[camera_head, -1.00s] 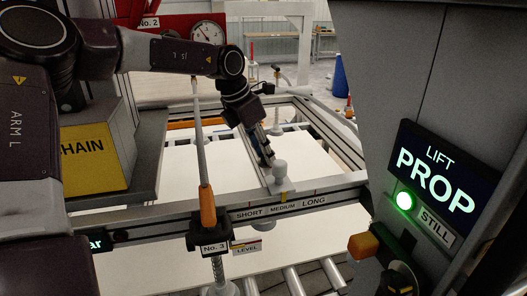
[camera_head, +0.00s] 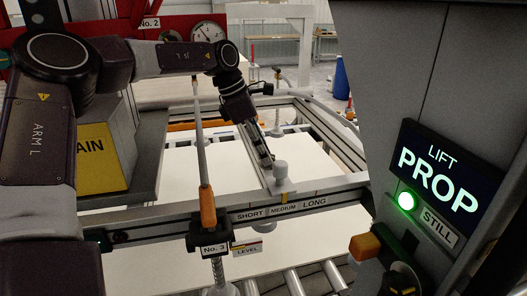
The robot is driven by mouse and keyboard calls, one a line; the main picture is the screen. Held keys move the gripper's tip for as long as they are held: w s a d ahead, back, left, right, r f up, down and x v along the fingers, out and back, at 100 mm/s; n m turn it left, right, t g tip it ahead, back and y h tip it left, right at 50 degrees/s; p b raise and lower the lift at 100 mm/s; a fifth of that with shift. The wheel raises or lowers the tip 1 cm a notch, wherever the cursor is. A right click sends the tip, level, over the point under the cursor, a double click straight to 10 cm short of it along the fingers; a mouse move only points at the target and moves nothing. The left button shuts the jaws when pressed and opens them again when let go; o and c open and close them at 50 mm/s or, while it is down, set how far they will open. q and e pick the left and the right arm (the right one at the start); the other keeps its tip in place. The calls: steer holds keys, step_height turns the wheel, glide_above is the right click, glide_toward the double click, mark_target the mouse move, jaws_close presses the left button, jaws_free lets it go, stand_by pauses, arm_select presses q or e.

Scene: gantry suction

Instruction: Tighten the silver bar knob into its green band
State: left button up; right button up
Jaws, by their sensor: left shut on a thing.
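My left gripper (camera_head: 266,158) reaches down from the upper left over the gantry frame. Its fingers are shut on the silver bar knob, which they mostly hide; the knob is too small and covered to show its angle. The fingertips are just behind and left of a grey rounded post (camera_head: 281,172) on the cross beam. I cannot make out a green band. My right gripper is out of view.
The front rail (camera_head: 160,220) carries a scale (camera_head: 283,210) marked SHORT, MEDIUM, LONG. At right, a grey column bears a screen (camera_head: 438,170) reading LIFT PROP. A white sheet (camera_head: 220,165) lies below.

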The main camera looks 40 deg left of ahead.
arm_select(q)
steer(key=o, duration=1.1)
steer(key=shift+o, duration=0.2)
steer(key=v, duration=1.2)
